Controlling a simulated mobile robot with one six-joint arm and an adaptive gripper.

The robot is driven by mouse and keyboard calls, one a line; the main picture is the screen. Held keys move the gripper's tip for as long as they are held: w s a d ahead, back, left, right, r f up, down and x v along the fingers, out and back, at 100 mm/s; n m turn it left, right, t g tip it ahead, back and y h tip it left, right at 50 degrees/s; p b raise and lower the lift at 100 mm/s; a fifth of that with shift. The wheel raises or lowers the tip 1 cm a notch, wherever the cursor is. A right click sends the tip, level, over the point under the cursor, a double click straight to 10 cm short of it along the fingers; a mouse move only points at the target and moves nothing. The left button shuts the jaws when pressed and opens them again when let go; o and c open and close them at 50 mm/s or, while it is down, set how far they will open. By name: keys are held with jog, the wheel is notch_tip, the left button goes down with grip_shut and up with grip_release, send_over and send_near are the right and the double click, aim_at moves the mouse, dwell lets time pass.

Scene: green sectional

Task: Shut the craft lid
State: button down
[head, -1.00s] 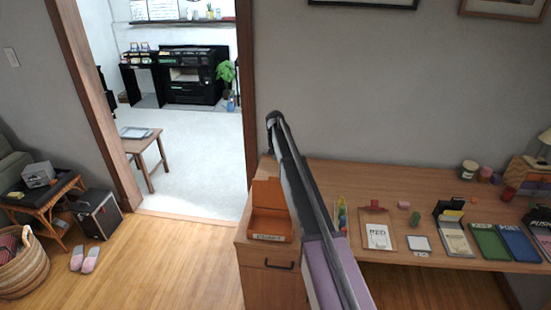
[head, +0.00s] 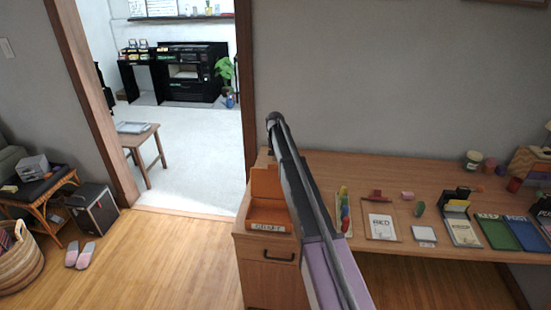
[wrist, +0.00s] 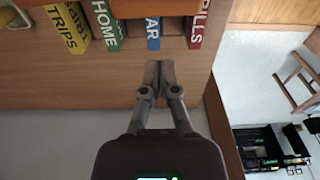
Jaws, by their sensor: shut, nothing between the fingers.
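The orange craft box (head: 268,226) stands on the left end of the wooden desk, with a white label on its front. Its orange lid (head: 266,182) is open and stands up at the back of the box. My arm rises just right of the box in the head view, and my gripper cannot be made out there. In the wrist view my gripper (wrist: 159,72) is shut and empty, its fingertips together in front of a wooden surface. The craft box is not seen in the wrist view.
The desk (head: 340,170) carries a clipboard (head: 381,226), a green book (head: 495,232) and small items to the right of my arm. A doorway opens behind on the left. The wrist view shows several labelled coloured spines, including a green one (wrist: 107,30).

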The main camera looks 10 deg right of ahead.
jog(key=s, duration=0.2)
jog(key=s+a+p, duration=0.1)
jog(key=shift+s+a+r, duration=0.1)
jog(key=shift+s+r, duration=0.1)
jog(key=shift+s, duration=0.15)
jog(key=shift+a, duration=0.1)
dwell(0.3)
